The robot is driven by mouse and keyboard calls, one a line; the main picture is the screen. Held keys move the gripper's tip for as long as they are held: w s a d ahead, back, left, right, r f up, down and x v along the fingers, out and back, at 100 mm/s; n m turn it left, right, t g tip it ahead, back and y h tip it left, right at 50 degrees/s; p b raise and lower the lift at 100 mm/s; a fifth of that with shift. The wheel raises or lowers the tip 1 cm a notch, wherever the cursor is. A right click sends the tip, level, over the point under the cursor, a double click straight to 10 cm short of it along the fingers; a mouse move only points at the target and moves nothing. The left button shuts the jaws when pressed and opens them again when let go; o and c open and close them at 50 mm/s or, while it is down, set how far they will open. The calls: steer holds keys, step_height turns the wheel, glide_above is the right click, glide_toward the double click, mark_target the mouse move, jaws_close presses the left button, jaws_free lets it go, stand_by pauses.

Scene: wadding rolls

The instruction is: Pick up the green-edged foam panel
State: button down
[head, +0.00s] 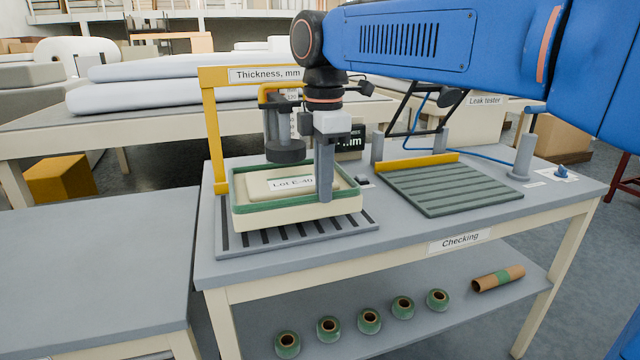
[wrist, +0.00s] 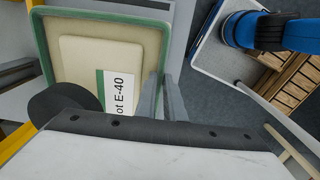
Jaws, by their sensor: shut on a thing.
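The green-edged foam panel (head: 250,214) is a thick cream block with a green band round its rim and a raised middle labelled "Lot E-40". It lies level on the slatted grey plate (head: 232,246) of the thickness gauge. My gripper (head: 326,196) points down at the panel's right-hand part and is shut on its rim. In the wrist view the panel (wrist: 76,30) fills the upper left, and my gripper's two grey fingers (wrist: 163,80) meet its right edge. The finger tips are partly hidden by the panel.
The yellow gauge frame (head: 215,130) stands at the panel's left and behind it, with the dark gauge foot (head: 286,151) close above the panel. A green ribbed plate (head: 450,190) with a yellow bar lies to the right. The left table (head: 100,265) is bare.

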steer(key=s+d, duration=0.4)
steer(key=s, duration=1.1)
steer(key=shift+d, duration=0.3)
